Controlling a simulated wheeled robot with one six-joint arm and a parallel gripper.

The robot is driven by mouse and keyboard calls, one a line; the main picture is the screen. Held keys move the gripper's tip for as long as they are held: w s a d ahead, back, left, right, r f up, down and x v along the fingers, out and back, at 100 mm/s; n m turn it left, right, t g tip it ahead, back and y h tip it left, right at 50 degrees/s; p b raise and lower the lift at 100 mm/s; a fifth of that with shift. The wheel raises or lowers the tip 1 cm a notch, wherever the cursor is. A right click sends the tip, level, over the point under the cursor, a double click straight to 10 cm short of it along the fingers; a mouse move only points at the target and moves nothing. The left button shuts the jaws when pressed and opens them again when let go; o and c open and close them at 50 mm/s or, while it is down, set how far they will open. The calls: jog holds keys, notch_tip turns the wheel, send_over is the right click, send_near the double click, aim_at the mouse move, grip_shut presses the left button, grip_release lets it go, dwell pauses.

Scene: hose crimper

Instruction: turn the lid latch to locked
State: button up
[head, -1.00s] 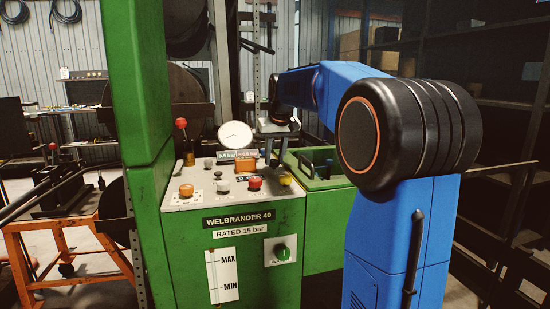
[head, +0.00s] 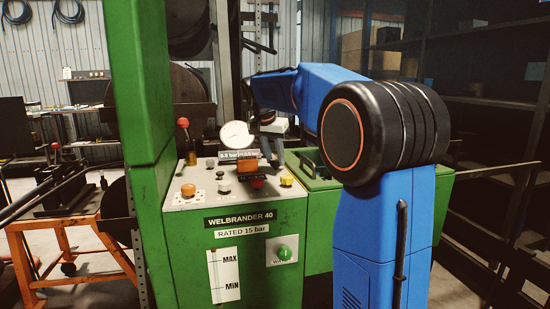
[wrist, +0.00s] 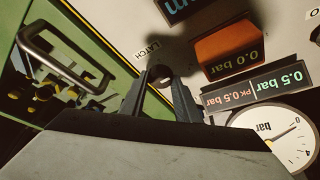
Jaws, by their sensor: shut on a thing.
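The latch (wrist: 160,72) shows in the wrist view as a small dark rounded part on the pale panel, beside the printed word LATCH. My gripper (wrist: 160,88) has its two dark fingers on either side of it, shut on it. The fingers cover much of the latch, so I cannot tell which way it points. In the head view my gripper (head: 272,148) reaches down at the back right of the panel top, and the latch is hidden there.
The green machine's panel (head: 205,196) carries a round gauge (head: 236,136), an orange display box (wrist: 228,52), a red button (head: 257,182) and a yellow button (head: 287,180). Dark shelves stand right.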

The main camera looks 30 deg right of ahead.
jog(key=shift+m, duration=0.4)
jog(key=o, duration=1)
jog(key=v, duration=1.7)
jog(key=shift+w+r, duration=0.2)
jog(key=shift+r, duration=0.05)
jog(key=shift+a, duration=0.1)
